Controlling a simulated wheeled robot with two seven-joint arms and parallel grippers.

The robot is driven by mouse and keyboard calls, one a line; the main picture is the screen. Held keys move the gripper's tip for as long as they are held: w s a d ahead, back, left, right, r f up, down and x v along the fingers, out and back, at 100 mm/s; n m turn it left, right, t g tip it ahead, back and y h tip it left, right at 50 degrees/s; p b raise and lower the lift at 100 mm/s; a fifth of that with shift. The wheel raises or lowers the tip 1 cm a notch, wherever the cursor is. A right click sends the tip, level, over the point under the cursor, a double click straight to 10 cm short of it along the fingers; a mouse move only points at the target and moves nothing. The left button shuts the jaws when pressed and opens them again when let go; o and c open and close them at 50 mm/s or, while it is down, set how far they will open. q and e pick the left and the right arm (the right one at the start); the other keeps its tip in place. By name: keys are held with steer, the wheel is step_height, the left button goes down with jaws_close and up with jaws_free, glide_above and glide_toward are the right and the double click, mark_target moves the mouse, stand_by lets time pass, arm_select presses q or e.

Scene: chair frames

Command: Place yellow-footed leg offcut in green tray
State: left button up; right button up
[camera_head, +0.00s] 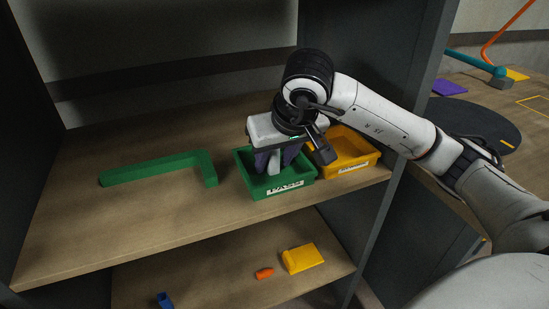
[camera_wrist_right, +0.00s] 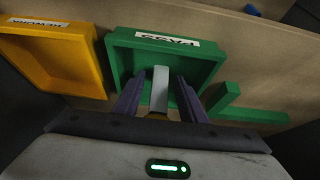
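The leg offcut (camera_wrist_right: 160,88) is a short grey bar. It stands between the fingers of my right gripper, with a bit of yellow at its end near the palm in the right wrist view. The green tray (camera_head: 286,187), labelled PASS, sits on the upper shelf, and the offcut's far end is inside its outline. My right gripper (camera_head: 277,162) points down over the tray with its purple fingers apart; green shows between each finger and the offcut. I cannot tell whether the offcut touches the tray floor. My left gripper is not in view.
A yellow tray (camera_head: 361,163), labelled REWORK, stands right beside the green one. A green L-shaped part (camera_head: 150,171) lies left on the shelf (camera_head: 130,225). The lower shelf holds a yellow block (camera_head: 302,258), an orange piece (camera_head: 264,273) and a blue piece (camera_head: 164,300). A dark upright panel bounds the right.

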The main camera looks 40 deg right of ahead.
steer(key=p+v, duration=0.2)
steer(key=v, duration=1)
